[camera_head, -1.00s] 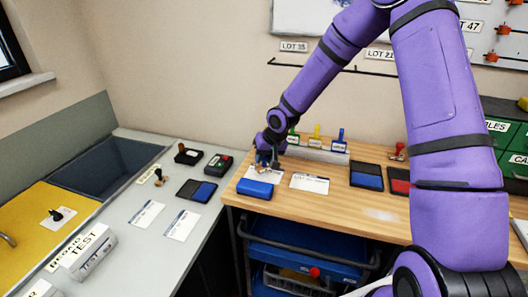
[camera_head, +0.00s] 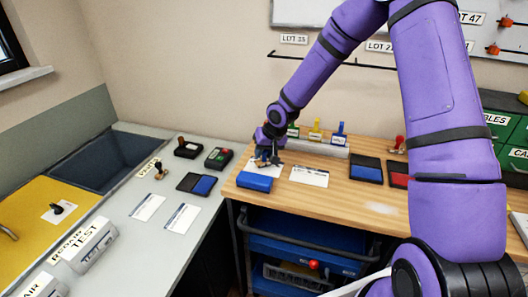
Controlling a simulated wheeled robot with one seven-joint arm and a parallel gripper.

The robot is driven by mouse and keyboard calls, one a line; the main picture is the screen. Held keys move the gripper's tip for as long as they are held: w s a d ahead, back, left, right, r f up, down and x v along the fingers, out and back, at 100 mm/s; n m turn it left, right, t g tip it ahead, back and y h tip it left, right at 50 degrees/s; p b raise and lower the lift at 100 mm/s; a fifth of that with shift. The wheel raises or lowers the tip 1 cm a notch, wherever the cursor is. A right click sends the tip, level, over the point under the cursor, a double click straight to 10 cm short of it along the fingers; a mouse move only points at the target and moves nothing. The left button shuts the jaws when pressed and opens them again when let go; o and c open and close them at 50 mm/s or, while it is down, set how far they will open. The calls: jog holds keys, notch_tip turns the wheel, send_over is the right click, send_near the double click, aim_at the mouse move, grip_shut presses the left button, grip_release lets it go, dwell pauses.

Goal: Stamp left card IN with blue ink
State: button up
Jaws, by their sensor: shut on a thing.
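My gripper (camera_head: 266,158) is low over the left end of the wooden bench, shut on a small dark and blue thing that looks like a stamp. The arm and fingers hide most of it. The left white card (camera_head: 279,171) lies beneath the gripper, mostly hidden; I cannot tell whether the held thing touches it. The right white card (camera_head: 310,176) lies flat beside it. A blue and black ink pad (camera_head: 367,170) lies further right. A blue-handled stamp (camera_head: 339,133) stands in the rack at the back.
Green (camera_head: 293,131) and yellow (camera_head: 315,130) stamps share the rack (camera_head: 318,149). A red pad (camera_head: 398,178) is at right. The grey counter holds two cards (camera_head: 147,207) (camera_head: 181,219) and another blue pad (camera_head: 203,186).

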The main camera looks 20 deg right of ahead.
jog(key=shift+f, duration=0.5)
dwell(0.8)
jog(key=shift+r, duration=0.1)
jog(key=shift+r, duration=3.4)
